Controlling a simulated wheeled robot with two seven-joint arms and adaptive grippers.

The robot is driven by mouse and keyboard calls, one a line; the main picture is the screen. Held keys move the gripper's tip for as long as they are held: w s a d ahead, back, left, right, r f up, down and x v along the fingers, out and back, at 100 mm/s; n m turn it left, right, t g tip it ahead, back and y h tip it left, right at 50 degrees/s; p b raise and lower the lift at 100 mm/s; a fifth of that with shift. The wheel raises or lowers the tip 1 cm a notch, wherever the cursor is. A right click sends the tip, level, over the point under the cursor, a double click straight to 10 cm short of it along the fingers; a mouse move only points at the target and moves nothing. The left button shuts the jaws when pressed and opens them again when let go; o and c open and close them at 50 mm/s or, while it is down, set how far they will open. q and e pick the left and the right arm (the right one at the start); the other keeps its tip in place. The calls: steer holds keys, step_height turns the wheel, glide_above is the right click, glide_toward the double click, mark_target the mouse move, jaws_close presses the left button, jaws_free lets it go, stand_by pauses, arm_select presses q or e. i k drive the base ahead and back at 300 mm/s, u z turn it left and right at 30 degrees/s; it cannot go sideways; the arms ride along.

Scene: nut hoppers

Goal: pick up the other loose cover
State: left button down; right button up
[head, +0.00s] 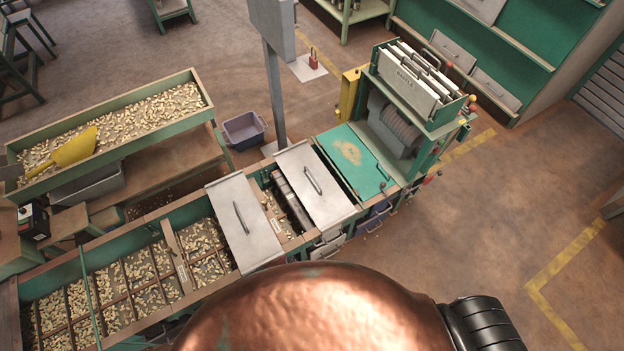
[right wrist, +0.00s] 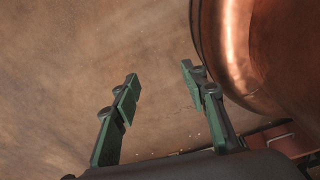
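Two grey flat covers with bar handles lie across the hopper bench. The left cover (head: 255,235) lies beside open nut compartments, and the right cover (head: 332,205) lies next to the green machine top. A narrow open gap with nuts and dark slats shows between them. Several pale panels with handles (head: 405,78) stand in a rack on the machine. I cannot tell which cover is loose. My right gripper (right wrist: 160,72) is open and empty, its fingers apart over brown floor, with no cover in the right wrist view. My left gripper is not in view.
Open nut compartments (head: 130,286) run to the lower left. A nut trough (head: 195,82) with a yellow scoop (head: 75,148) stands behind. A grey post (head: 275,95) rises behind the bench. Clear floor (head: 490,220) lies at right. My body blocks the lower middle.

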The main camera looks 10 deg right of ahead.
mark_target(326, 202)
steer(key=u, duration=3.35)
steer(key=k, duration=1.6)
steer(key=z, duration=1.7)
